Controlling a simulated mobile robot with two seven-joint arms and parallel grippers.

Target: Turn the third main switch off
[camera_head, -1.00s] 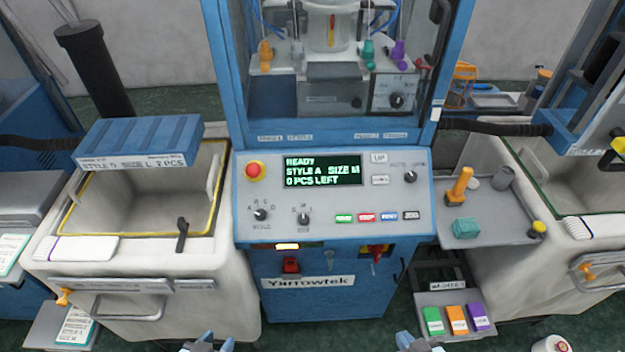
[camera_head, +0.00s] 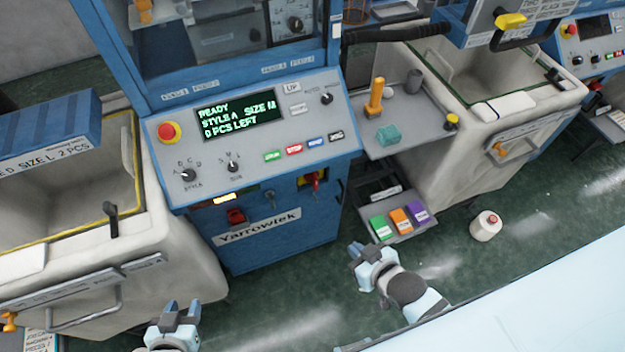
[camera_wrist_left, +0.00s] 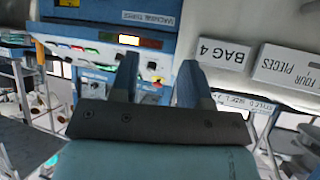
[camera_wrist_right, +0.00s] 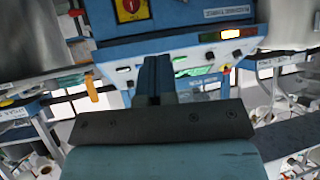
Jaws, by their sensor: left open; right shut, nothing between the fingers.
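The near blue Yarrowtek machine (camera_head: 300,228) has a red rotary main switch on a yellow plate (camera_head: 313,181), low on its front; I cannot read its position. The switch also shows at the top of the right wrist view (camera_wrist_right: 131,8). Another similar machine (camera_head: 590,45) stands at the far right; its main switch is not visible. I cannot tell which machine is third. My left gripper (camera_head: 182,311) is open and empty, low in front of the left bin. My right gripper (camera_head: 355,250) is shut and empty, in front of and below the switch.
A red rocker (camera_head: 236,216) sits left of the main switch. A side shelf (camera_head: 410,135) holds an orange-handled tool. Below it a tray (camera_head: 405,232) carries green, orange and purple blocks. Large bins (camera_head: 190,230) flank the machine.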

